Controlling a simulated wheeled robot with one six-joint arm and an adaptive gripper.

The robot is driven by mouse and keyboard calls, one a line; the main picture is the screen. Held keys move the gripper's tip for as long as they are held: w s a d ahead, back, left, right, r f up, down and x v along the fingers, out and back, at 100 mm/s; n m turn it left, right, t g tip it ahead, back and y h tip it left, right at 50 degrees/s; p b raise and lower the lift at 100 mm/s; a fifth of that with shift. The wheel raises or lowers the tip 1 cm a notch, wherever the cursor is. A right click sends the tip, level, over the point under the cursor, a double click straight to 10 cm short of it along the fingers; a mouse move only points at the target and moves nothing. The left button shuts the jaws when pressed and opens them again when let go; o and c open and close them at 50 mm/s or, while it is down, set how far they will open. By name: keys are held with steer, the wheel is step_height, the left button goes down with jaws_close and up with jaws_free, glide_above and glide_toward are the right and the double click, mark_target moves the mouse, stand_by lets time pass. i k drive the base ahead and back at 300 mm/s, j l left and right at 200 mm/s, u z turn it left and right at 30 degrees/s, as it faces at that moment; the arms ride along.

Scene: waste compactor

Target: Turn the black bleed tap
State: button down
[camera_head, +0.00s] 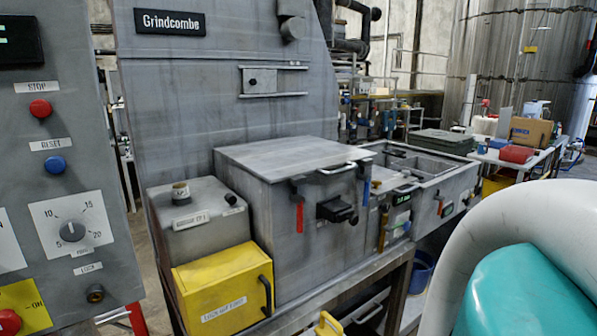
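I cannot tell for sure which black part is the bleed tap. A small black knob (230,199) sits on top of a grey box with a filler neck. A larger black fitting (337,210) sticks out from the front of the big grey chamber (262,225), right of a red lever. The labels beside them are too small to read. My gripper is not in view; only a white and teal part of my arm shows at the lower right, apart from these fittings.
A control panel (70,140) with red and blue buttons and a dial stands at the left. A yellow box (222,292) with a black handle juts out below the grey box. Red (299,215) and orange (383,228) levers flank the larger fitting. A cluttered table stands behind at the right.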

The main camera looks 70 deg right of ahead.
mark_target(386, 208)
steer(key=k+z, duration=0.1)
steer(key=z, duration=2.1)
